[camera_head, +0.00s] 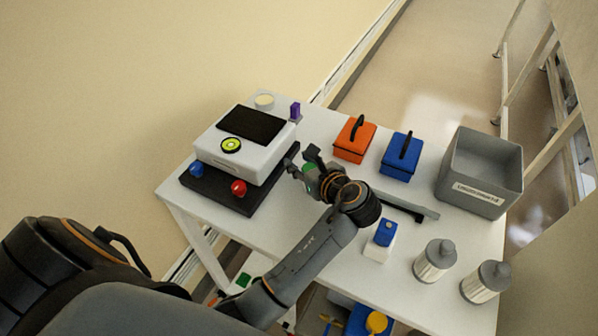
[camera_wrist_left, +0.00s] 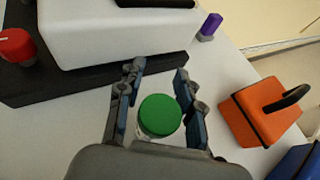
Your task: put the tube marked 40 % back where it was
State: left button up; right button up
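A green-capped tube (camera_wrist_left: 160,115) stands between the fingers of my left gripper (camera_wrist_left: 158,72), its cap facing the wrist camera. Only a little of its pale body shows below the cap, and no 40 % marking is readable. The fingers stand apart on both sides of it; I cannot tell whether they press on it. In the head view my left gripper (camera_head: 303,162) is over the table, right of the white device, with a bit of green between its fingers. My right gripper is not in view.
The table (camera_head: 330,265) holds a white device (camera_head: 215,155) on a dark base, an orange box (camera_head: 354,140), a blue box (camera_head: 400,157), a grey bin (camera_head: 480,175), a blue-topped white container (camera_head: 380,240), two grey-lidded containers (camera_head: 434,262) and a purple item (camera_head: 295,110). A dark bar lies behind my wrist.

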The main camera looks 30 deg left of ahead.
pick_arm(q)
jog(key=shift+f, duration=0.15)
jog(key=shift+s+d+r, duration=0.1)
jog(key=shift+d+r, duration=0.15)
jog(key=shift+r, duration=0.05)
jog(key=shift+c, duration=1.3)
jog(key=c, duration=0.4)
grip_shut()
jog(key=shift+a, duration=0.1)
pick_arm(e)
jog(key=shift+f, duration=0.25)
